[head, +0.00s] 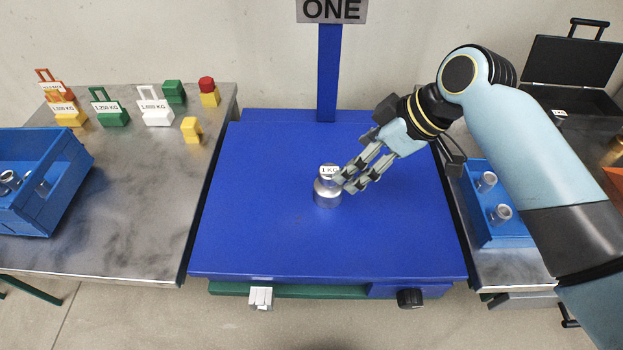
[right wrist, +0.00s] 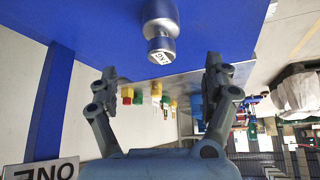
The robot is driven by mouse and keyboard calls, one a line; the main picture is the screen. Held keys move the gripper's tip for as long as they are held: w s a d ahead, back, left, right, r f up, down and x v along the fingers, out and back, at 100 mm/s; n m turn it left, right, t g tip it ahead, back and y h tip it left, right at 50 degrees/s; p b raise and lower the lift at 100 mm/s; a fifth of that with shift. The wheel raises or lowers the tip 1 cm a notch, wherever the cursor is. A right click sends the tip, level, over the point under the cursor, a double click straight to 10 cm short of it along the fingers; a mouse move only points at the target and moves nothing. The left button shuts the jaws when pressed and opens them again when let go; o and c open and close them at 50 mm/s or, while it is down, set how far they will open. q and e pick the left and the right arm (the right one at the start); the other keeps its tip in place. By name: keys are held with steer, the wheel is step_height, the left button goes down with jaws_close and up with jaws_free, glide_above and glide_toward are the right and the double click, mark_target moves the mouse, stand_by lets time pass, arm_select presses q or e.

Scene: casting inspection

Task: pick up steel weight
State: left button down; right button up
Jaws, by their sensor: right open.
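The steel weight (head: 326,194) is a silver cylinder with a narrower knob and a "1 KG" label. It stands upright on the blue platform (head: 262,210) of the scale, near its middle. My right gripper (head: 344,182) comes in from the upper right, with its fingertips beside the weight's knob in the head view. In the right wrist view, the right gripper (right wrist: 162,82) is open, and the weight (right wrist: 160,28) lies ahead of the gap between the fingers, not enclosed. Whether a finger touches it cannot be told. My left gripper is not in view.
A left table holds a blue bin (head: 48,212) with metal parts, and several coloured labelled weights (head: 108,112). At right are a blue tray (head: 487,235) with metal parts and an open black case (head: 570,75). A blue post (head: 327,75) rises behind. The platform is otherwise clear.

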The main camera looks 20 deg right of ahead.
mark_target(329, 182)
steer(key=b+x, duration=0.1)
steer(key=x, duration=0.3)
steer(key=shift+f, duration=0.1)
steer(key=shift+w+a+f, duration=0.2)
steer(key=shift+f, duration=0.1)
steer(key=x, duration=0.1)
steer(key=b+x, duration=0.1)
steer(key=x, duration=0.1)
steer(key=b+x, duration=0.1)
steer(key=x, duration=0.1)
steer(key=shift+s+f, duration=0.25)
steer(key=shift+f, duration=0.1)
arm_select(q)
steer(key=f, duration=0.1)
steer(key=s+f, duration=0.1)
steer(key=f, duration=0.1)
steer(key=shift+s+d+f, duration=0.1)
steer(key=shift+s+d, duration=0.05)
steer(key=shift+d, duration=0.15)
